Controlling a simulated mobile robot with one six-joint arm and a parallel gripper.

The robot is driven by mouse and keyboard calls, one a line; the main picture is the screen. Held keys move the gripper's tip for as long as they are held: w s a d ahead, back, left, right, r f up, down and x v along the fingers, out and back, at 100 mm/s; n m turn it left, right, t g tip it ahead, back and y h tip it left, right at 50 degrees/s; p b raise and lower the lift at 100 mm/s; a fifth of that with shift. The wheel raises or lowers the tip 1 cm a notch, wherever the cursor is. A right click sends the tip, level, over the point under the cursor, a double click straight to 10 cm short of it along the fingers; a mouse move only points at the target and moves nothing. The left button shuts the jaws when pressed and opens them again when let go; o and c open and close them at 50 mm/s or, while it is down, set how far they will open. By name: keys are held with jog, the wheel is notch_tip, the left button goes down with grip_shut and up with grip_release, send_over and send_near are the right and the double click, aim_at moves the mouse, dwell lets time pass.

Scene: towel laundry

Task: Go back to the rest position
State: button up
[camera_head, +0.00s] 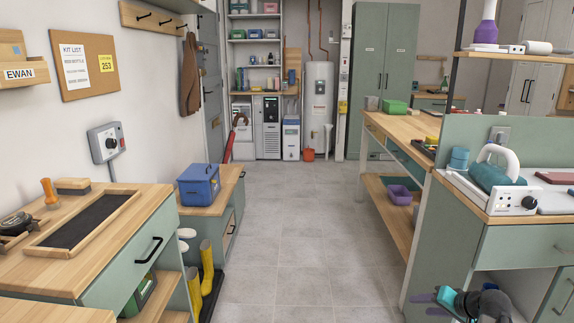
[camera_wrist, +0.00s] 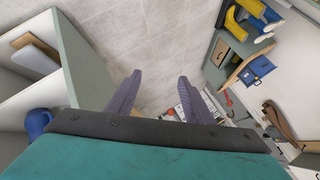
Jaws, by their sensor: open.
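My gripper (camera_head: 430,304) shows at the lower right of the head view, low beside the green cabinet on the right. Its teal body and purple fingers are in sight, with part of my dark arm behind. In the wrist view my gripper (camera_wrist: 156,97) has its two purple fingers spread apart. Nothing is between them, and the grey tiled floor (camera_wrist: 150,50) shows through the gap.
The tiled aisle (camera_head: 295,230) is clear. A wooden-topped counter (camera_head: 120,215) with yellow boots (camera_head: 206,266) and a blue box (camera_head: 199,185) lines the left. A workbench (camera_head: 410,127) and green cabinet (camera_head: 520,250) line the right. Shelves and a water heater (camera_head: 318,100) stand behind.

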jog(key=s+a+f+n+g+p, duration=0.1)
jog(key=s+a+f+g+p, duration=0.25)
jog(key=a+f, duration=0.3)
jog(key=s+a+f+n+g+p, duration=0.1)
jog(key=s+a+f+g+p, duration=0.1)
jog(key=s+a+f, duration=0.45)
jog(key=s+a+f+g+p, duration=0.2)
jog(key=s+a+f, duration=0.15)
jog(key=a, duration=0.55)
jog(key=s+a+f+n+g+h+p, duration=0.1)
jog(key=s+a+f+g+p, duration=0.1)
jog(key=s, duration=0.5)
jog(key=s+a+f+n+g+h+p, duration=0.1)
jog(key=s+a+g+p, duration=0.1)
jog(key=s, duration=0.5)
jog(key=s+a+f+n+g+h+p, duration=0.1)
jog(key=s+a+f+n+g+p, duration=0.1)
jog(key=s, duration=0.6)
jog(key=shift+a+f+p, duration=0.3)
jog(key=shift+a+p, duration=0.35)
jog(key=shift+p, duration=0.15)
jog(key=shift+g, duration=0.25)
